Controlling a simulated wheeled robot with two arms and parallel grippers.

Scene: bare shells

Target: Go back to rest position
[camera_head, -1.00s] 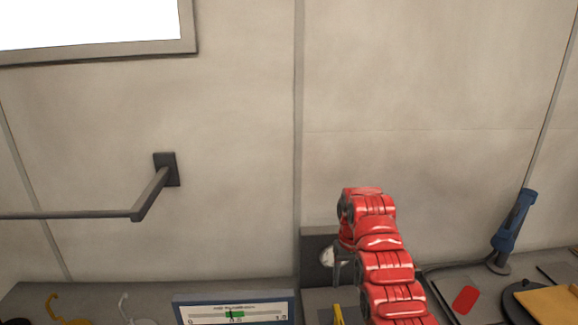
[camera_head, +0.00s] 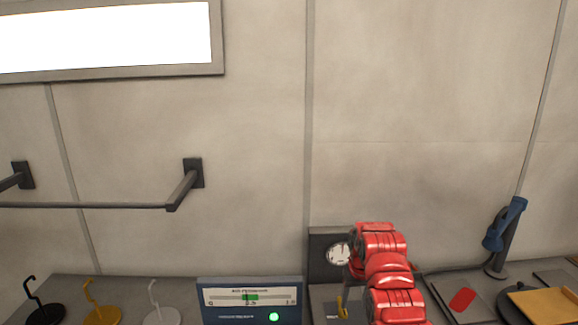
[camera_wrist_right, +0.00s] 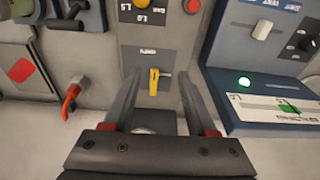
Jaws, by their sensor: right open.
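My right arm (camera_head: 388,272), red and segmented, rises from the bottom of the head view over the bench, right of the blue panel. Its fingers are hidden there behind the arm. In the right wrist view my right gripper (camera_wrist_right: 155,85) is open, with its two dark fingers apart and nothing between them. Beyond the fingertips is a yellow lever (camera_wrist_right: 154,80) on a grey plate; it also shows in the head view (camera_head: 342,305). The fingers do not appear to touch it. My left gripper is in neither view.
A blue panel (camera_head: 207,312) with a scale and a lit green light stands left of my arm. A round gauge (camera_head: 339,253) is behind the arm. Black, yellow and white hooked stands are at left. A blue handheld tool (camera_head: 505,225) stands at right. A rail (camera_head: 100,206) runs along the wall.

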